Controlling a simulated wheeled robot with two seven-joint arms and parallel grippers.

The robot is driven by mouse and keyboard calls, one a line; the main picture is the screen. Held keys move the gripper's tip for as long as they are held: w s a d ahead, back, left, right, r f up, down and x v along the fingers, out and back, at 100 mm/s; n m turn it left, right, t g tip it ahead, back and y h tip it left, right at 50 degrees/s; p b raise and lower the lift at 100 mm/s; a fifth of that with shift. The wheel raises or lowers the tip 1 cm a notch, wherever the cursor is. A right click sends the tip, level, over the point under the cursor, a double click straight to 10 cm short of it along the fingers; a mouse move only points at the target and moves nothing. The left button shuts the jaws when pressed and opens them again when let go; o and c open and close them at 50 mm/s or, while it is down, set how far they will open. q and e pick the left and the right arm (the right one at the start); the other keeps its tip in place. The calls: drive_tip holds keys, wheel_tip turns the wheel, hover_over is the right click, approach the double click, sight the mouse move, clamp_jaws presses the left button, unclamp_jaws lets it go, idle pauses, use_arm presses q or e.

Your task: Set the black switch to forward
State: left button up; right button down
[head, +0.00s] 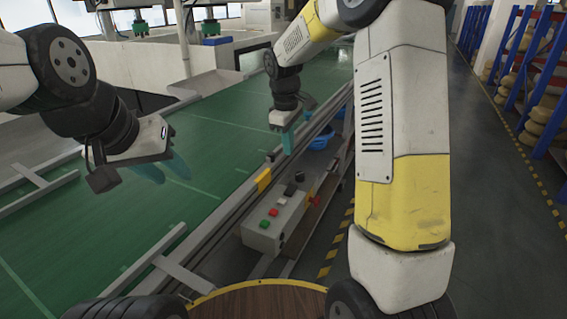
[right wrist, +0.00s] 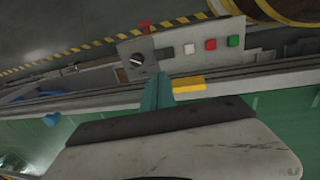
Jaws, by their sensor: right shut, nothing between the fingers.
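The grey control box (head: 262,232) stands beside the conveyor. The black switch (head: 299,177) is a round knob at its far end. In the right wrist view the black switch (right wrist: 137,60) shows a light mark on its face; which setting it points to I cannot tell. My right gripper (head: 288,143) points down beyond the box, above the conveyor's edge. Its teal fingers (right wrist: 158,88) are together and empty, and appear below and right of the switch in the wrist view, apart from it. My left gripper (head: 165,172) hangs over the green belt, its fingers apart and empty.
A dark button (right wrist: 162,54), a white button (right wrist: 189,49), a red button (right wrist: 210,44) and a green button (right wrist: 233,41) line the box beside the switch. A yellow block (head: 264,180) sits on the conveyor rail. A blue bin (head: 322,141) lies beyond.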

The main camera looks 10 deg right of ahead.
sight(291, 187)
drive_tip(key=f, duration=0.4)
drive_tip(key=w+f, duration=0.1)
drive_tip(key=f, duration=0.4)
drive_tip(key=d+f, duration=0.1)
drive_tip(key=f, duration=0.3)
drive_tip(key=shift+w+f, duration=0.25)
drive_tip(key=shift+f, duration=0.05)
drive_tip(key=shift+d+f+g, duration=0.15)
drive_tip(key=shift+f+g, duration=0.1)
drive_tip(key=shift+g, duration=0.05)
drive_tip(key=shift+s, duration=0.1)
drive_tip(key=shift+s+a+r, duration=0.1)
drive_tip(key=shift+s+a, duration=0.4)
drive_tip(key=shift+s, duration=0.05)
drive_tip(key=shift+r, duration=0.15)
